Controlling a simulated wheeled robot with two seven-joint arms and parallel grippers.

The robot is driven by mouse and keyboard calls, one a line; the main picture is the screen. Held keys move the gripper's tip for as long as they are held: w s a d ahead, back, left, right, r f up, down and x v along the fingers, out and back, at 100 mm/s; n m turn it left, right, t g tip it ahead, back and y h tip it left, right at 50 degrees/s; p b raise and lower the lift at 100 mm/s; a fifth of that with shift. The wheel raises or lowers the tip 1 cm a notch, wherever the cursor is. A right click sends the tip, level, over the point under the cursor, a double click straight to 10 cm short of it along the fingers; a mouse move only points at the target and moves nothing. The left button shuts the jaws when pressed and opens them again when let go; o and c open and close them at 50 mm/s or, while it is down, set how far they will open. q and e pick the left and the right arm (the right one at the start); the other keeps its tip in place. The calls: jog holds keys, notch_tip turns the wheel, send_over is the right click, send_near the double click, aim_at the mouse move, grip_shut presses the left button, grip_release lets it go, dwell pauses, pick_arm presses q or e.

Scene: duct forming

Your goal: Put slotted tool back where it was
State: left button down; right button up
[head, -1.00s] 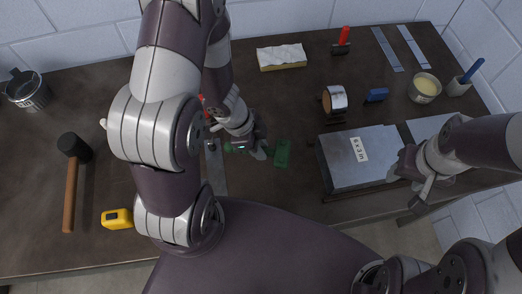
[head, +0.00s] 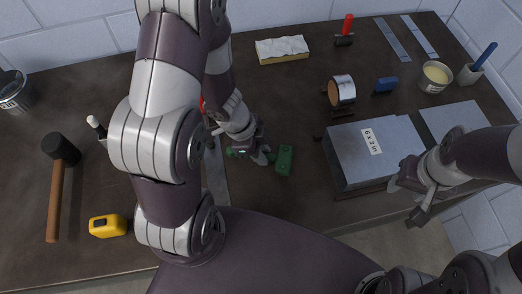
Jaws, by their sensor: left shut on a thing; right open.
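My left gripper (head: 262,156) is low over the middle of the bench, shut on a small green thing. Green shows on its left side (head: 236,152), mostly hidden by the fingers. A green block (head: 285,160) with dark marks like slots is just right of the fingertips; I cannot tell whether it is part of the held thing or separate. I cannot say for sure which is the slotted tool. My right gripper (head: 421,188) is open and empty beside the front right corner of the grey metal box (head: 350,155) labelled "6 x 3 in".
A metal strip (head: 217,175) lies left of my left gripper, partly behind my arm. A mallet (head: 58,185) and yellow tape measure (head: 107,226) lie at left. A tape roll (head: 341,91), blue block (head: 385,86) and tin (head: 435,77) stand behind the box. Bench behind the green block is clear.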

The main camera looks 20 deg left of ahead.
pick_arm(q)
jog(key=shift+a+r, duration=0.1)
jog(key=shift+f+b, duration=0.45)
jog(key=shift+f, duration=0.25)
jog(key=c, duration=0.8)
grip_release()
jog(key=shift+c, duration=0.2)
jog(key=shift+r, duration=0.1)
